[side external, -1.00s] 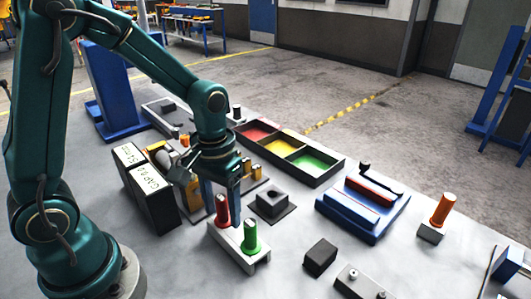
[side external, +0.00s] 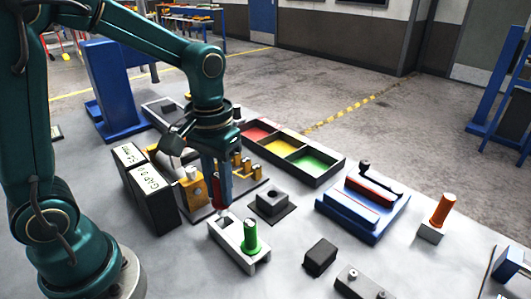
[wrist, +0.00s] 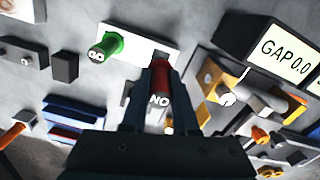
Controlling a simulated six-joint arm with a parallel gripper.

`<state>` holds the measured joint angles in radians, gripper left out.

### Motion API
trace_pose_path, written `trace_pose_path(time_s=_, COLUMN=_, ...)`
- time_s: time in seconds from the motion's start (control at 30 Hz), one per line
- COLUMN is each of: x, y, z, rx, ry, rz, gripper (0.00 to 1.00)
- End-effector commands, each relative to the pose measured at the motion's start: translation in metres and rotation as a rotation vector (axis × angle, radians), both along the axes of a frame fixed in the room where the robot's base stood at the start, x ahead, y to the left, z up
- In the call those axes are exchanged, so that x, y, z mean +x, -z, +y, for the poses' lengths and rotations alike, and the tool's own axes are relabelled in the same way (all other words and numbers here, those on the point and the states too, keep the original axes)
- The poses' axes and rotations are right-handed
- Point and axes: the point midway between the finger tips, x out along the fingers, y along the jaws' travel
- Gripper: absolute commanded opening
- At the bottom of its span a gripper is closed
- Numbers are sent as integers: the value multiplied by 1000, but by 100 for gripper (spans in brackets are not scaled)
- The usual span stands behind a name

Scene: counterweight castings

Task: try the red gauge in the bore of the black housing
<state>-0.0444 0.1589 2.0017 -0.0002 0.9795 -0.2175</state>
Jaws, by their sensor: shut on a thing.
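The red gauge (side external: 217,192) is upright between the fingers of my gripper (side external: 221,204), which is shut on it. In the wrist view the red gauge (wrist: 161,75) points away between the fingers, with a label reading "NO". It is raised above the left end of the white holder (side external: 221,237), where an empty hole shows; the gap below it is hard to judge. The black housing (side external: 271,201) is a dark block with a round bore on top, on a flat dark plate, right of my gripper. I cannot make it out in the wrist view.
The green gauge (side external: 251,238) stands in the holder's right end. A tray (side external: 292,152) with red, yellow and green compartments lies behind the housing. A black block (side external: 320,257), a blue fixture (side external: 362,206) and the "GAP" box (side external: 152,194) stand around. Bare table lies right of the housing.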

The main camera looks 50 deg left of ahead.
Motion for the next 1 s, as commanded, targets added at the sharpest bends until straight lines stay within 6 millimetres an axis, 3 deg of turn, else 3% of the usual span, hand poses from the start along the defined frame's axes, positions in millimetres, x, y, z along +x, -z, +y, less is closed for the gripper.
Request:
trace_pose_path(time_s=0.13, x=1, y=-28, z=0, rx=0, ry=0, rz=-7, gripper=0)
trace_pose_path(time_s=0.43, x=8, y=-60, z=0, rx=0, ry=-9, rz=-2, gripper=0)
trace_pose_path(time_s=0.7, x=53, y=-75, z=-1, rx=0, ry=-15, rz=3, gripper=0)
trace_pose_path(time_s=1.0, x=103, y=-66, z=-6, rx=-1, ry=-12, rz=6, gripper=0)
